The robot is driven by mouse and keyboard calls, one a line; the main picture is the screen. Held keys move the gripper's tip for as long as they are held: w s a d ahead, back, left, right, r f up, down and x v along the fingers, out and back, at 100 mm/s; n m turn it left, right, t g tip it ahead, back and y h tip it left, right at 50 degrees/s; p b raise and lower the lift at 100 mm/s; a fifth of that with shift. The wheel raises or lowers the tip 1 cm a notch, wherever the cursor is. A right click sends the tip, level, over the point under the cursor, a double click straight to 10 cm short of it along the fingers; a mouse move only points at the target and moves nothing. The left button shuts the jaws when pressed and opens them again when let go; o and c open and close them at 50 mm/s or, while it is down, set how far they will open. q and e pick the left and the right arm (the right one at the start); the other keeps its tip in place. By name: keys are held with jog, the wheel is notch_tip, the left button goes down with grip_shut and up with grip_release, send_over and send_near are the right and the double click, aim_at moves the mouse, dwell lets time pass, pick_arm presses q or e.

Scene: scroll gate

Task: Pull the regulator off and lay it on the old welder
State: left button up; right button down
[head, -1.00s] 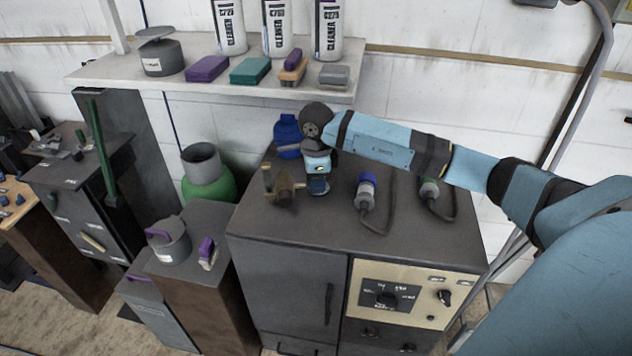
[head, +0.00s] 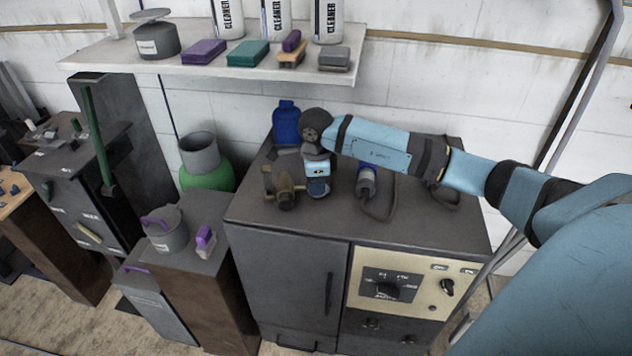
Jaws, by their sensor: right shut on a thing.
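The old welder (head: 285,275) is the dark cabinet with a cream dial panel (head: 395,287) in the middle of the head view. The regulator, a brass body (head: 284,189) with a dark round gauge (head: 319,188), is over the back left part of the welder's top. My right gripper (head: 318,172) reaches in from the right, points down and is shut on the regulator. Its fingertips are partly hidden. I cannot tell whether the regulator touches the top. My left gripper is not in view.
A blue bottle (head: 286,124) stands behind my right gripper. A blue-and-grey connector (head: 366,180) with a cable lies right of it. A green cylinder (head: 208,178) stands left of the welder. A loaded shelf (head: 200,67) hangs behind. The welder's front top is clear.

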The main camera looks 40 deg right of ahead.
jog(key=c, duration=0.8)
grip_release()
jog(key=shift+r, duration=0.1)
